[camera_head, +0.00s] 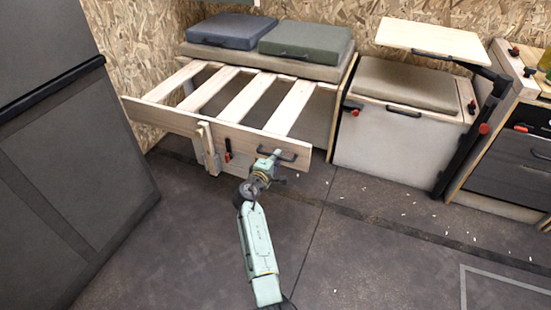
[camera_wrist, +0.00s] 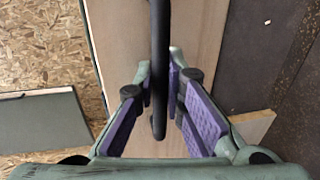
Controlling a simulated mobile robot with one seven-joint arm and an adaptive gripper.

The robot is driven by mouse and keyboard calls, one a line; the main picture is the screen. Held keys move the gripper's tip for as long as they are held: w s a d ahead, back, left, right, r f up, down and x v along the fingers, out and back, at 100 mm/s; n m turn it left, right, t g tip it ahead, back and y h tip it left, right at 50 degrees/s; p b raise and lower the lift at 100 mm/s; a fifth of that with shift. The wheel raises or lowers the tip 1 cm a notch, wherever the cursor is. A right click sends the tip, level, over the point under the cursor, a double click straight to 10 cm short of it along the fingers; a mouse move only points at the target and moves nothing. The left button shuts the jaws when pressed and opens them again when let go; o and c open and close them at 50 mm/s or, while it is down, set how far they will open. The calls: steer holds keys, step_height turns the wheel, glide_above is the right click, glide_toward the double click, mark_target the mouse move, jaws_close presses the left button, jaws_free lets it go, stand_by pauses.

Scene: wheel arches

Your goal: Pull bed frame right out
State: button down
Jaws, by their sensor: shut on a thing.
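The bed frame (camera_head: 180,117) is a pale wooden slatted frame with a front board, pulled forward from a bench in the head view. Several slats run back towards the bench. A dark bar handle (camera_head: 283,156) sits near the right end of the front board. It also shows in the wrist view (camera_wrist: 159,50), upright in the picture, between the purple finger pads. My gripper (camera_head: 267,162) is at the left part of this handle and shut on it. In the wrist view my gripper (camera_wrist: 172,110) has a finger on each side of the bar.
Blue (camera_head: 220,30) and green (camera_head: 304,40) cushions lie on the bench behind. A box seat with a beige cushion (camera_head: 408,84) and a small table (camera_head: 433,38) stand at right. A dark grey panel (camera_head: 60,130) stands at left.

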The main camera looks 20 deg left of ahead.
steer(key=shift+s+f, duration=0.15)
steer(key=c, duration=1.9)
jaws_free()
steer(key=shift+a, duration=0.1)
steer(key=shift+c, duration=0.2)
steer(key=shift+r, duration=0.2)
